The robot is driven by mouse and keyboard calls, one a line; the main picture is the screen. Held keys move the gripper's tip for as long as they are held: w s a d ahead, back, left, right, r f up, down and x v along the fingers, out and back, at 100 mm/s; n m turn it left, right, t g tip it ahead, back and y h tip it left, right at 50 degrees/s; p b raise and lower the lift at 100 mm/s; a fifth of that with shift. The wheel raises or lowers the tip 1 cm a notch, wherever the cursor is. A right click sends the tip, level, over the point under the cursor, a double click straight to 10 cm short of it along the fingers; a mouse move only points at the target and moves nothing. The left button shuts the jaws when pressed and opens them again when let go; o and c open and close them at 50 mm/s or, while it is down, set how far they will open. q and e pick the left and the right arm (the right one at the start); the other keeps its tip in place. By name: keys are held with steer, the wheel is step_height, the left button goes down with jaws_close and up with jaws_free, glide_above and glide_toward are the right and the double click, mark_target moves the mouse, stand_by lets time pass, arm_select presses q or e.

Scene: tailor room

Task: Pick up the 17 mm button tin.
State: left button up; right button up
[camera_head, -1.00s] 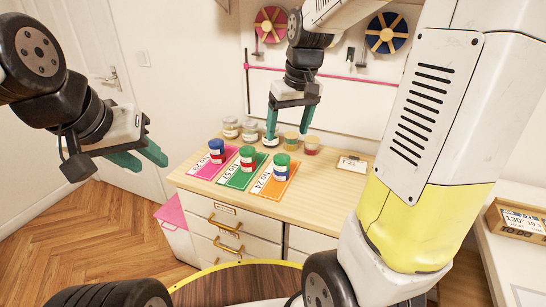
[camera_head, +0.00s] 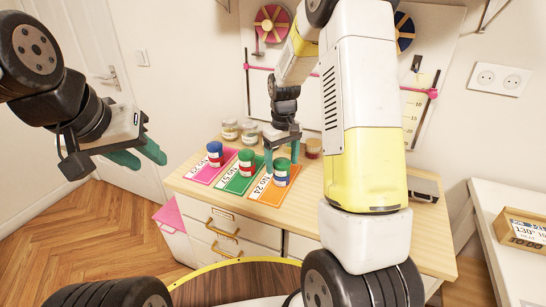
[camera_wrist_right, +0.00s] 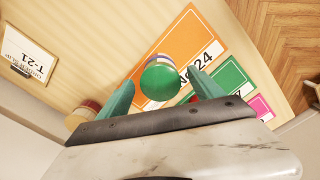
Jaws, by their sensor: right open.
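Three tins stand on coloured cards on the wooden cabinet top. A blue-lidded tin (camera_head: 215,154) is on the pink card, a green-lidded tin with a red and white body (camera_head: 247,163) on the green card, and a green-lidded blue tin (camera_head: 281,174) on the orange card. I cannot read any 17 mm mark. My right gripper (camera_head: 281,163) is open just above the orange-card tin. In the right wrist view this tin (camera_wrist_right: 160,80) shows between the open fingers, which do not visibly grip it. My left gripper (camera_head: 152,163) is open and empty, left of the cabinet.
The orange card (camera_head: 262,195) reads No 24. Glass jars (camera_head: 230,129) stand behind the tins, and a red-yellow pot (camera_head: 313,148) is right of my right gripper. A dark case (camera_head: 424,188) lies at the cabinet's right. A side table (camera_head: 490,235) holds a wooden display.

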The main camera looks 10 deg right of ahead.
steer(key=shift+f, duration=0.55)
steer(key=c, duration=1.5)
steer(key=shift+c, duration=0.2)
steer(key=shift+r, duration=0.1)
